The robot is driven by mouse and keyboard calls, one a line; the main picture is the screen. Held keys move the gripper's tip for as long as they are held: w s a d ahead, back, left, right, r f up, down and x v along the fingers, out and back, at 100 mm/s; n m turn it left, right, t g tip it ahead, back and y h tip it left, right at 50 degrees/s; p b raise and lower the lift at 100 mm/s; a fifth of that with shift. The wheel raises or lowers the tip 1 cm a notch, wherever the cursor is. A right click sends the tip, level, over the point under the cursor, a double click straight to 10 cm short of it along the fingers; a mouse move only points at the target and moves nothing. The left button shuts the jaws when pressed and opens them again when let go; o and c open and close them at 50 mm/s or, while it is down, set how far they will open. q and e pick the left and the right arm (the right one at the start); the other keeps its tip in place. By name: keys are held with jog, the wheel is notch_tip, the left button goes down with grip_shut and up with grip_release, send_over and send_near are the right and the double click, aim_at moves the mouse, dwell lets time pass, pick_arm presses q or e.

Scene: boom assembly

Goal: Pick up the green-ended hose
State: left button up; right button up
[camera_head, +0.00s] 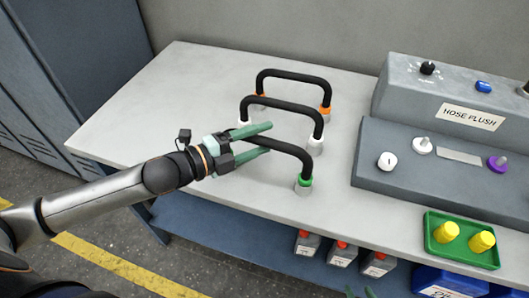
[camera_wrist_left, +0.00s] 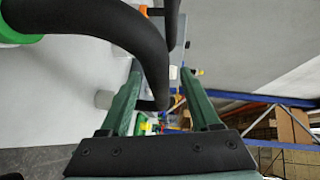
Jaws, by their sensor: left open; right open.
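The green-ended hose (camera_head: 296,152) is a black arched hose, nearest of three on the table, with a green collar (camera_head: 305,181) at its near right end. Its far end is hidden behind my left gripper. My left gripper (camera_head: 271,138) is open, and its two green fingers lie at the hose's top bar. The bar appears to run between them. In the left wrist view, the black hose (camera_wrist_left: 150,50) crosses in front of the open fingers (camera_wrist_left: 165,85), with green at upper left. Two small green tips at the bottom edge look like my open right gripper (camera_head: 360,292).
Behind stand a white-ended hose (camera_head: 285,101) and an orange-ended hose (camera_head: 295,74), close by. A grey console (camera_head: 440,180) labelled HOSE FLUSH stands at right, with a green tray (camera_head: 435,247) in front. The table's left part (camera_head: 150,105) is clear.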

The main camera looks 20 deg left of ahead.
pick_arm(q)
jog(key=shift+x, duration=1.65)
grip_shut()
jog(key=shift+f, duration=0.1)
